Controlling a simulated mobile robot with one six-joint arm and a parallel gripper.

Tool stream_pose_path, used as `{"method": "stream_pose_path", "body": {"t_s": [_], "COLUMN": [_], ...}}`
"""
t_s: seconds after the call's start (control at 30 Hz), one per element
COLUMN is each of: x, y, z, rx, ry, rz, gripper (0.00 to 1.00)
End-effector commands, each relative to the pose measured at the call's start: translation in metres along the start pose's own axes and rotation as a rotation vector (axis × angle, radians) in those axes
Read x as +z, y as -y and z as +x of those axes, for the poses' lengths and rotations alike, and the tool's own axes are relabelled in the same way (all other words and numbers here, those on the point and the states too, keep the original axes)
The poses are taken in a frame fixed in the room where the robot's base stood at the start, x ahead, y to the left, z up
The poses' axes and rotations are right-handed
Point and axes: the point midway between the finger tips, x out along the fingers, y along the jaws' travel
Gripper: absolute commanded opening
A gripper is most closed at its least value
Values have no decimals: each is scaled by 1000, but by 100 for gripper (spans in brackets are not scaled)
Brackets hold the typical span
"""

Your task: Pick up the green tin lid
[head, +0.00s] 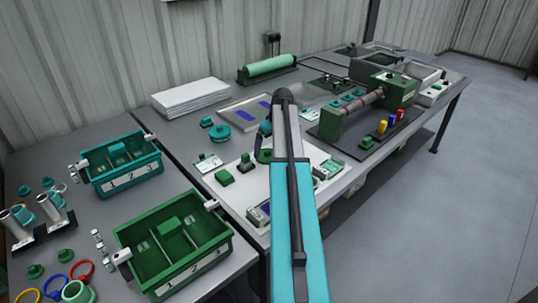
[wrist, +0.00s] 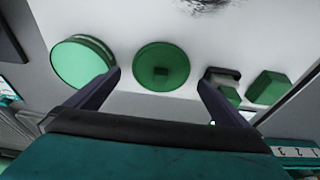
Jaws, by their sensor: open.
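The green tin lid (wrist: 150,53) is a flat round disc with a small squarish knob (wrist: 161,72) at its middle, lying on a white surface in the wrist view. My gripper (wrist: 159,79) is open and empty, its two dark fingers spread on either side of the lid's lower part in the picture. I cannot tell how far above the lid they are. A round green tin (wrist: 82,62) stands just left of the lid, near the left finger. In the head view my arm covers much of this spot; a bit of green, likely the lid (head: 263,156), shows beside it.
Right of the lid are a dark-and-green stamp (wrist: 222,78), close to the right finger, and a green block (wrist: 268,88). In the head view, green (head: 172,262) and teal (head: 125,178) numbered bins stand at the left, and a green-ended machine (head: 393,90) at the right.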

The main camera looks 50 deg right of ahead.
Motion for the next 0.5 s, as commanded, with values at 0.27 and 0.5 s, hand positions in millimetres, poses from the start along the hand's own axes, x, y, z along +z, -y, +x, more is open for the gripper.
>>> {"method": "stream_pose_path", "body": {"t_s": [0.27, 0.5], "x": [-1, -1], "y": [2, 2], "z": [28, 31], "rx": [-1, 0], "ry": [2, 1], "rz": [0, -1], "gripper": [100, 100]}}
